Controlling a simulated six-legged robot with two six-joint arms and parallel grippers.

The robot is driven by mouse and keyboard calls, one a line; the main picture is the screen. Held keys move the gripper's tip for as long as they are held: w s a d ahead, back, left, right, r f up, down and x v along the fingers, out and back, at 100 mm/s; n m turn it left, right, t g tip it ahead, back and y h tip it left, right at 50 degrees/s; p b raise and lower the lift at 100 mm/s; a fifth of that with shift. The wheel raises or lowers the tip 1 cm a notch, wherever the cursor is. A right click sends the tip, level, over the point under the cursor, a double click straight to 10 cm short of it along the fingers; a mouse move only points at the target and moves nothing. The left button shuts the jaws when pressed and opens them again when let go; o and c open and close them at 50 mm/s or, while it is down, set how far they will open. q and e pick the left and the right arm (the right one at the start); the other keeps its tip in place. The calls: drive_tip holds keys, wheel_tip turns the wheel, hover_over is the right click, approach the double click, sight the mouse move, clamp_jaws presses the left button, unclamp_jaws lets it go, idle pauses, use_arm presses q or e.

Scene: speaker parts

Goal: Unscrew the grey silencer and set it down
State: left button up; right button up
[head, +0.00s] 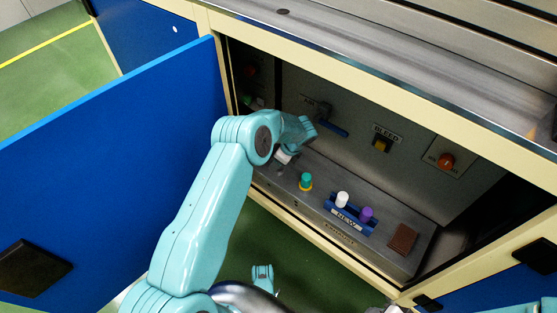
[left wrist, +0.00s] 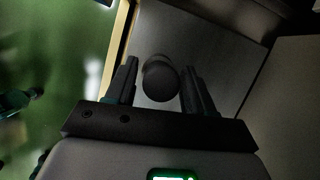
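In the left wrist view, the grey silencer (left wrist: 160,82) is a dark, round-ended cylinder between the fingers of my left gripper (left wrist: 160,88). The fingers are open, one on each side of it, with visible gaps. In the head view, my left gripper (head: 281,164) is inside the cabinet above the left part of the metal block, largely hidden by my arm. I cannot make out the silencer there. My right gripper cannot be identified in either view.
On the metal block (head: 325,222) stand a green-and-yellow part (head: 305,181) and a blue "NEW" holder (head: 349,224) with white (head: 342,200) and purple (head: 366,214) parts. A brown pad (head: 402,239) lies right. A blue-handled valve (head: 330,126) is behind; the open blue door (head: 110,170) is left.

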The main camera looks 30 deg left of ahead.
use_arm(q)
drive_tip(key=m+t, duration=0.1)
drive_tip(key=m, duration=0.3)
drive_tip(key=shift+s+t, duration=0.2)
drive_tip(key=shift+t, duration=0.2)
drive_tip(key=m+t, duration=0.1)
drive_tip(key=m, duration=0.2)
drive_tip(key=shift+s+a+m+h, duration=0.1)
drive_tip(key=shift+m+h, duration=0.2)
drive_tip(key=shift+h, duration=0.1)
drive_tip(key=m+t+h, duration=0.1)
drive_tip(key=m, duration=0.3)
drive_tip(key=c, duration=0.6)
drive_tip(key=n, duration=0.1)
drive_tip(key=n+y, duration=0.1)
drive_tip(key=n, duration=0.1)
drive_tip(key=n+g, duration=0.1)
drive_tip(key=n, duration=0.1)
drive_tip(key=shift+w+d, duration=0.2)
drive_tip(key=shift+w, duration=0.1)
drive_tip(key=shift+s+a+n+y, duration=0.1)
drive_tip(key=shift+n+y, duration=0.2)
drive_tip(key=shift+n, duration=0.1)
drive_tip(key=shift+c, duration=0.2)
drive_tip(key=shift+r+p, duration=1.55)
drive_tip(key=shift+r, duration=0.75)
